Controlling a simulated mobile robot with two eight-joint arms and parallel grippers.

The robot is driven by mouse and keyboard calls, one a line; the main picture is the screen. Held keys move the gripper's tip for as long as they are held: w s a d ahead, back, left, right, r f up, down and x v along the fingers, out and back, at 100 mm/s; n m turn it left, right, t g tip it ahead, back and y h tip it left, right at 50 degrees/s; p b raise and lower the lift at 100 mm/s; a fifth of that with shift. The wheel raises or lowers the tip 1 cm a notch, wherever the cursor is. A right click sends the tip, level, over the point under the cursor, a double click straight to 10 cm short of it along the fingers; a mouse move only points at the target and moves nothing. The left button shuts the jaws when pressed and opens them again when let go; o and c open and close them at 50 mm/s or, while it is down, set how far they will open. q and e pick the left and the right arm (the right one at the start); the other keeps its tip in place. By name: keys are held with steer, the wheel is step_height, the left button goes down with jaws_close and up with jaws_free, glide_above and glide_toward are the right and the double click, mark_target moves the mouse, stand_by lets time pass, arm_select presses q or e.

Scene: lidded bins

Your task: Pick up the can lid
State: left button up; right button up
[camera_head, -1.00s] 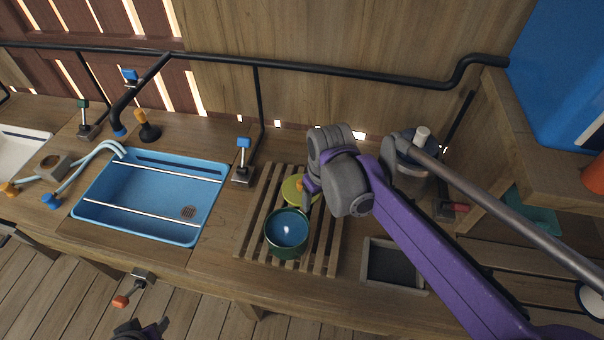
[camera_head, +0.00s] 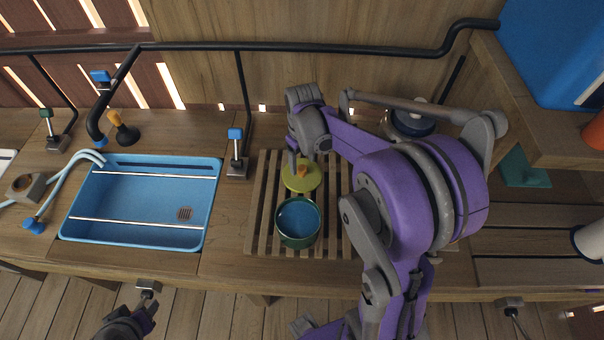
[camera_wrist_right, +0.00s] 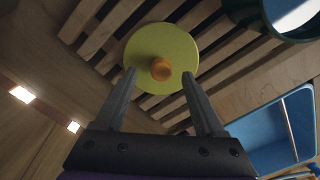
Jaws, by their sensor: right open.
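A round yellow-green lid (camera_head: 313,178) with an orange knob lies on a slatted wooden rack (camera_head: 262,215), just behind a green pot with a blue inside (camera_head: 298,222). My right gripper (camera_head: 294,165) points down at the lid's back left edge in the head view. In the right wrist view, its two fingers (camera_wrist_right: 160,77) are apart, with the lid (camera_wrist_right: 150,43) just beyond the tips and the orange knob (camera_wrist_right: 161,69) between them. Nothing is held. My left gripper (camera_head: 138,318) is low at the bottom left, and its jaws are unclear.
A grey can with a dark blue lid and pale knob (camera_head: 412,121) stands behind my right arm, partly hidden. A blue sink (camera_head: 140,205) is to the left. A black pipe (camera_head: 330,47) runs along the back wall. A wooden shelf (camera_head: 530,125) is at the right.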

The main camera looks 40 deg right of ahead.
mark_target(302, 168)
steer(key=shift+f, duration=1.55)
jaws_close()
